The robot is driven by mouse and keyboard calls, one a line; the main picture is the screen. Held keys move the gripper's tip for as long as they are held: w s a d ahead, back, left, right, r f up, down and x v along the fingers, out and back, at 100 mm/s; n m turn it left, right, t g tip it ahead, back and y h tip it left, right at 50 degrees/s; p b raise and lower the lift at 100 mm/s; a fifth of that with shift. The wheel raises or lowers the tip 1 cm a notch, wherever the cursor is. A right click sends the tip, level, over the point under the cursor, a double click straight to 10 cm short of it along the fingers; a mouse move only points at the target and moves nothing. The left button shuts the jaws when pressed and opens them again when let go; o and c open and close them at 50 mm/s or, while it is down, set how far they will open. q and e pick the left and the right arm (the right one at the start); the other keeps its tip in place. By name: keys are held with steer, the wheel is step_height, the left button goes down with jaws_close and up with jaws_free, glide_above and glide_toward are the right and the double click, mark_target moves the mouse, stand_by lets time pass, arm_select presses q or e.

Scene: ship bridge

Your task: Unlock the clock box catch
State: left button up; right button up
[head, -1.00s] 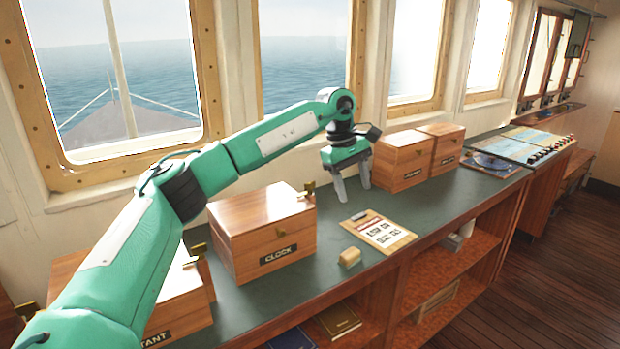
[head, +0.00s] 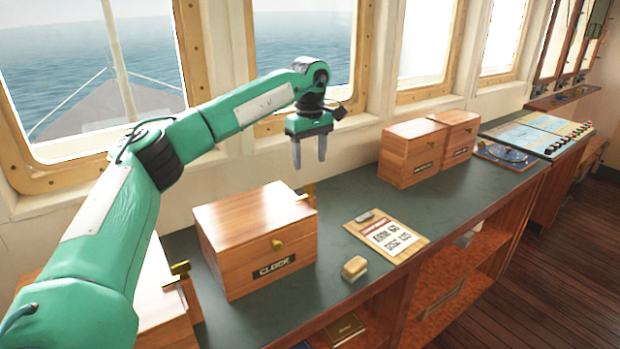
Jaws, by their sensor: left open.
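The clock box (head: 245,255) is a closed wooden box with a dark CLOCK label (head: 274,268) on its front, standing on the green counter. A round brass piece (head: 277,244) sits on its front above the label. A brass catch (head: 308,191) stands at its right side, near the back top edge; its lower part is partly hidden. My left gripper (head: 309,160) is open and empty, fingers pointing down, above and behind the catch and apart from it. My right gripper is not in view.
A clipboard (head: 409,247) and a small wood-and-pale block (head: 354,268) lie right of the clock box. Two more wooden boxes (head: 405,160) stand farther right by the windows. Another box (head: 160,300) at left is partly behind my arm. Open green counter (head: 345,195) lies between.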

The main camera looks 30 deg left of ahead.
mark_target(310, 184)
arm_select(q)
step_height(310, 184, down, 4)
steer(key=shift+w+a+r, duration=0.1)
step_height(310, 184, down, 2)
steer(key=shift+f+p, duration=0.2)
steer(key=shift+p, duration=0.25)
steer(key=shift+f, duration=0.7)
steer(key=shift+c, duration=0.8)
steer(key=c, duration=0.8)
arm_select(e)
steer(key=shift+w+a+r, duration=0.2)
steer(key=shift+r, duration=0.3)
